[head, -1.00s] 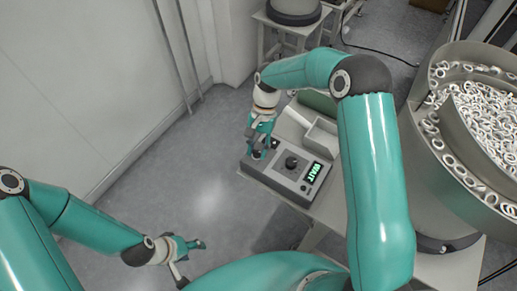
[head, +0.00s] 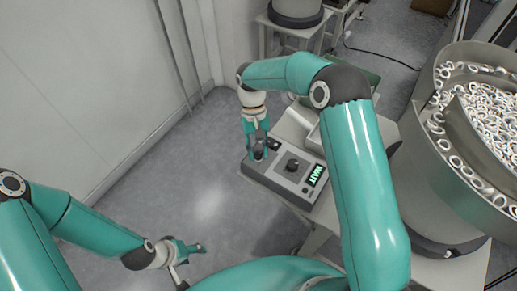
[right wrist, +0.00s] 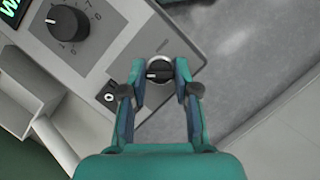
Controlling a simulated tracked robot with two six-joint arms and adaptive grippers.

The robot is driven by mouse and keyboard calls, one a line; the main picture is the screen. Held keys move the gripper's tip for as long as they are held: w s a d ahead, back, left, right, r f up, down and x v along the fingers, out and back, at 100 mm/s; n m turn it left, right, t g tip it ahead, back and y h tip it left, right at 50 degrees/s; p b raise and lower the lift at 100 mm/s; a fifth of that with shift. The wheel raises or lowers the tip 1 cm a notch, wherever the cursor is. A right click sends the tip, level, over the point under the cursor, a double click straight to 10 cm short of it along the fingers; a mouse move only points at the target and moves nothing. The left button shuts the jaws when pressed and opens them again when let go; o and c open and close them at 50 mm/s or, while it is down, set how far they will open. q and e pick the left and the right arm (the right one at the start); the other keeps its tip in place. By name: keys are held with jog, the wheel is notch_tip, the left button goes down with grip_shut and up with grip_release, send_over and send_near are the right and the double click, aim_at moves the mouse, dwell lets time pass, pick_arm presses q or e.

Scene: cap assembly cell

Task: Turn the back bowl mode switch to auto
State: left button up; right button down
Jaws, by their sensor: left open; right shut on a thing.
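The control box (head: 272,182) stands on the table corner. At its left end is the mode switch, a round black knob with a pale ring, seen in the right wrist view (right wrist: 158,66). Its bar lies roughly across that picture, with a light mark toward the left. My right gripper (head: 258,157) points down at it and is shut on it, one finger on each side, as the right wrist view (right wrist: 158,82) shows. In the head view the gripper mostly hides the switch. My left gripper (head: 190,262) is open and empty, low over the floor, away from the box.
A larger black dial (head: 292,165) and a green lit display reading WAIT (head: 315,175) sit on the same panel. A small switch (right wrist: 110,92) is close beside my right gripper. A bowl of pale rings (head: 485,130) stands at right. The floor at left is clear.

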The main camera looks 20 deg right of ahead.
jog(key=shift+w+r, duration=0.15)
jog(key=shift+w, duration=0.1)
jog(key=c, duration=1.1)
grip_release()
jog(key=shift+o, duration=1.3)
jog(key=shift+s, duration=0.1)
jog(key=v, duration=1.1)
jog(key=shift+w+r, duration=0.2)
jog(key=shift+r, duration=0.15)
